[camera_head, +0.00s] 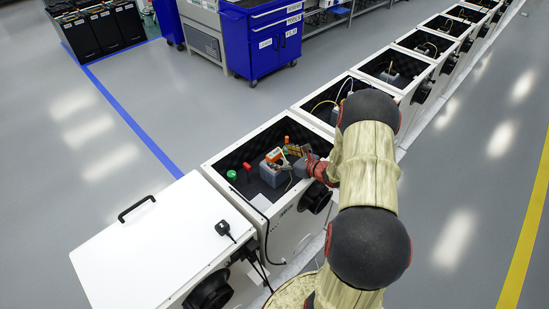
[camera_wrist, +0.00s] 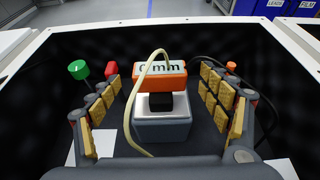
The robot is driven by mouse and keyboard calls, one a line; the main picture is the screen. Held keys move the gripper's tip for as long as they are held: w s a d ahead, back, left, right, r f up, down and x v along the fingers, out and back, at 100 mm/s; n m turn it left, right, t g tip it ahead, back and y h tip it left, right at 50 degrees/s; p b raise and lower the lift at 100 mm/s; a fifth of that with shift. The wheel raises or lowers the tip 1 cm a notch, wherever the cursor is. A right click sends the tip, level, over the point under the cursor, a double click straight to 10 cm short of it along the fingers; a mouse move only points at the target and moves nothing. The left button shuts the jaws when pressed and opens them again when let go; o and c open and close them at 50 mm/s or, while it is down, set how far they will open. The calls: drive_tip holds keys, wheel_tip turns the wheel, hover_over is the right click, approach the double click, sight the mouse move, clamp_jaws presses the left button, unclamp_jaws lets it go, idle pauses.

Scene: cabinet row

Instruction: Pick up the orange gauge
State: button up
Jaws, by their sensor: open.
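The orange gauge (camera_wrist: 161,76) has a white face with dark lettering that reads like "0mm". It sits upright on a black stem above a grey block with a white top (camera_wrist: 163,118), inside an open white cabinet. It also shows in the head view (camera_head: 274,155), small, beside my gripper. My gripper (camera_wrist: 166,100) is open, with its tan padded fingers to the left and right of the gauge and apart from it. A pale cable (camera_wrist: 128,105) loops over the gauge's front and down past the block. In the head view my gripper (camera_head: 299,160) is partly hidden by my arm.
A green knob (camera_wrist: 78,69) and a red knob (camera_wrist: 111,69) stand left of the gauge. A small orange piece (camera_wrist: 231,66) is behind the right finger. The cabinet's white rim (camera_head: 231,150) surrounds the dark interior. A closed white cabinet lid (camera_head: 150,245) adjoins it.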

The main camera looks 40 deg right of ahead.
sight(277, 155)
drive_tip(key=b+x, duration=0.1)
drive_tip(key=x, duration=0.2)
drive_tip(key=shift+w, duration=0.2)
drive_tip(key=shift+r, duration=0.1)
drive_tip(key=c, duration=0.3)
drive_tip(key=c, duration=1.1)
drive_tip(key=shift+r, duration=0.1)
